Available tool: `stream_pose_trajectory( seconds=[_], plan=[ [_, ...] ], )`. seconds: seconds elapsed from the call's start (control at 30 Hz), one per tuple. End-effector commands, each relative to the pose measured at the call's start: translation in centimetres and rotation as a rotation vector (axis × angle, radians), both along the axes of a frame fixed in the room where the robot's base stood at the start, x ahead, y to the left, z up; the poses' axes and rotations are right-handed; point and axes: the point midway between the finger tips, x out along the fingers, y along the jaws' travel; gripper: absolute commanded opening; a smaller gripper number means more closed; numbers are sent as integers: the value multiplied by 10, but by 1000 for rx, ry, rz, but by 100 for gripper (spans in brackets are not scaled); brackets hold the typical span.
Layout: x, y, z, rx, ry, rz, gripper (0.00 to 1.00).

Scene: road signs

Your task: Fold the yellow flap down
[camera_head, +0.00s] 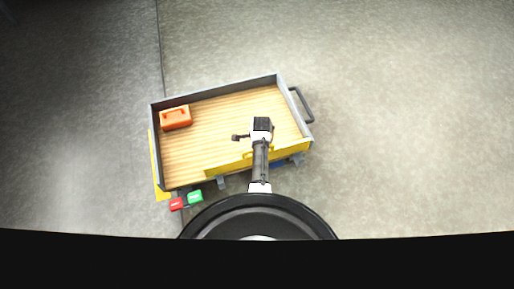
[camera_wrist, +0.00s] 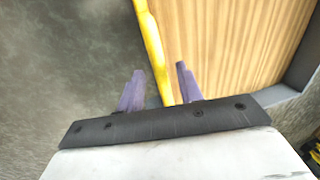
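The yellow flap (camera_head: 222,169) runs along the near long side of a wood-floored cart bed (camera_head: 195,150) and appears upright. My gripper's hand is over the bed near this flap in the head view; its fingertips are not clear there. In the wrist view, my gripper (camera_wrist: 158,72) has two purple fingers spread apart. The top edge of the yellow flap (camera_wrist: 152,45) passes between them, with a gap visible on each side. Its lower end is hidden behind the dark gripper body.
Grey walls (camera_head: 220,88) edge the bed, with a dark handle (camera_head: 301,104) at the right. An orange toolbox (camera_head: 176,117) sits at the bed's far left. Bare floor surrounds the cart.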

Motion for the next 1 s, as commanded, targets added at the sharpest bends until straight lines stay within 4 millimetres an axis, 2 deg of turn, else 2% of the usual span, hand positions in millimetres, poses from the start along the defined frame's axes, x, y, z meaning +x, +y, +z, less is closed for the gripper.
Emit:
stream_pose_trajectory(
  seconds=[0.3, 0.5, 0.6, 1.0],
  plan=[
    [1, 0, -2, 0, -1, 0, 36],
    [1, 0, -2, 0, 0, 0, 10],
    [1, 0, -2, 0, 0, 0, 0],
    [1, -2, -2, 3, -9, 0, 0]
  ],
)
